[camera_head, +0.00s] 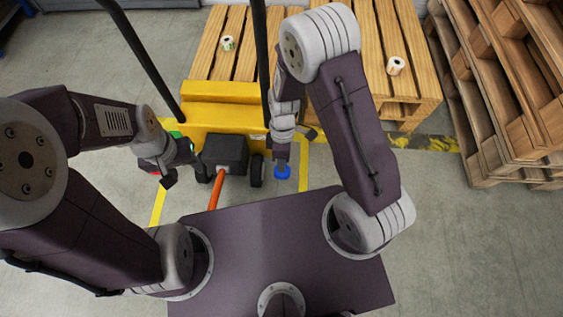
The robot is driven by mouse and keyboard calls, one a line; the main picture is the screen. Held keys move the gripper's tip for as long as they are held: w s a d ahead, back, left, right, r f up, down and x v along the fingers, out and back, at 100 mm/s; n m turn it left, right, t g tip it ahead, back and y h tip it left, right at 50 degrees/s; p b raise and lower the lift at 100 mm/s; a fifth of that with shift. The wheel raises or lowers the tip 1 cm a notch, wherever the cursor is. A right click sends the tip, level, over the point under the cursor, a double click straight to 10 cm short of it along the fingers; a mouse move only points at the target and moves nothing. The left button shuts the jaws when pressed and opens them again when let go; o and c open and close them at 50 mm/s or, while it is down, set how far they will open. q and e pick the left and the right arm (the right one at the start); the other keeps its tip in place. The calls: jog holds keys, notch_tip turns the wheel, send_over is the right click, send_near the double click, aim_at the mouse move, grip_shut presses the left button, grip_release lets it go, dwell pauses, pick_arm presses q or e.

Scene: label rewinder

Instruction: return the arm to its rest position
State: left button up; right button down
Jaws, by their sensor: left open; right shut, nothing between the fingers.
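My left arm comes in from the left. Its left gripper (186,178) is open, with its dark fingers spread apart over the floor, left of the black block on the yellow pallet truck. My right arm rises from my base, folds over at the top and hangs down in the middle. Its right gripper (282,164) points downward, shut and empty, right of the black block. A small blue round piece (283,173) shows at its lower end; I cannot tell whether they touch.
The yellow pallet truck (222,91) has an orange handle (216,189) reaching toward my base. Wooden pallets (408,83) carry two small label rolls (227,43) (395,65). Stacked pallets (497,92) stand at right. The floor (470,240) at lower right is clear.

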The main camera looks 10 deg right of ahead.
dwell(0.4)
jog(key=w+d+r+m+t+p, duration=0.1)
jog(key=w+d+r+m+t, duration=0.3)
jog(key=r, duration=0.7)
jog(key=s+d+r+m+p, duration=0.1)
jog(key=s+d+r+m, duration=0.4)
jog(key=m, duration=0.6)
notch_tip(320, 180, up, 37)
jog(key=s+d+p, duration=0.1)
jog(key=p, duration=3.7)
jog(key=shift+h, duration=0.3)
jog(key=shift+s, duration=0.1)
